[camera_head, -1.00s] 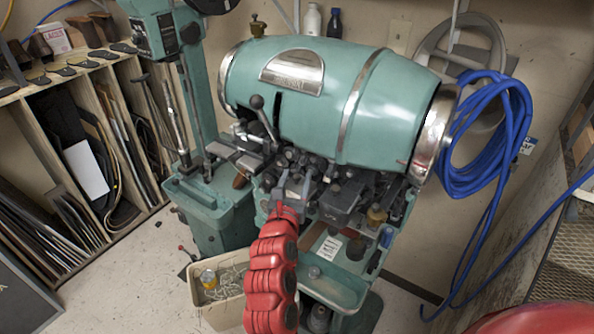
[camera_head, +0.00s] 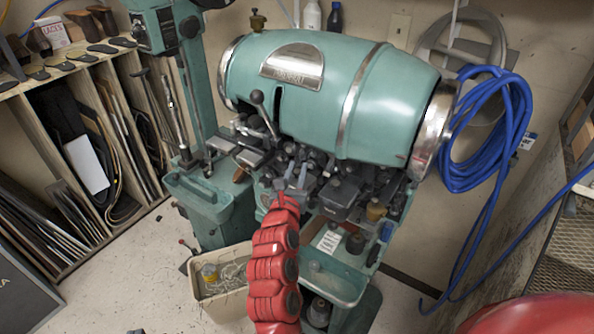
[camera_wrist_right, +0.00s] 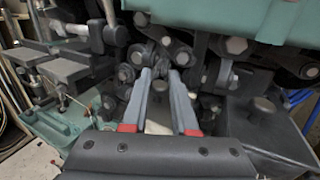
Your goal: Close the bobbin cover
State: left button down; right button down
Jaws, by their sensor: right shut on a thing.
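The teal stitching machine (camera_head: 330,95) stands in the middle of the head view, with dark linkages under its barrel. My right gripper (camera_head: 290,184) reaches these linkages at the machine's front on a red arm. In the right wrist view, its two grey fingers (camera_wrist_right: 163,90) lie either side of a dark grey part with a round pin, which I take to be the bobbin cover (camera_wrist_right: 160,86). The gripper is shut on this part. In the head view the cover is too small and crowded to make out. My left gripper is not in view.
A teal post machine (camera_head: 205,190) stands at the left, and a beige bin (camera_head: 235,300) sits below the stitcher. Dark blocks (camera_wrist_right: 262,120) crowd the gripper's right side. A blue hose (camera_head: 490,150) hangs on the wall at the right.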

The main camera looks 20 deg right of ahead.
jog(key=shift+p, duration=0.45)
jog(key=shift+w+a+f+n, duration=0.1)
jog(key=shift+w+f+n, duration=0.05)
jog(key=shift+n, duration=0.25)
jog(key=c, duration=0.7)
grip_release()
jog(key=b+v, duration=0.6)
jog(key=v, duration=1.1)
jog(key=shift+r, duration=0.25)
